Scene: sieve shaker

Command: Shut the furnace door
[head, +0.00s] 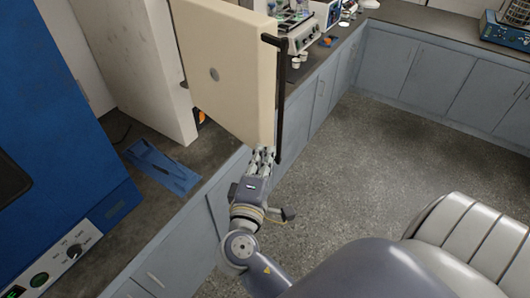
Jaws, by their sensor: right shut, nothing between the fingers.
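The furnace door (222,75) is a thick cream panel with a small round grey spot on its face. It stands swung open, out over the bench's front edge. A long black handle (280,100) runs down its right edge. The furnace body (133,62) is the pale cabinet behind and left of it. My right gripper (263,155) is shut and empty, at the door's lower right corner just beside the handle's lower end. I cannot tell whether it touches the door. My left gripper is not in view.
A blue machine (60,130) with a control panel stands at the left. A blue flat piece (162,168) lies on the dark bench (125,225). Lab devices stand on the bench behind the door. The grey floor (385,165) right of the door is clear.

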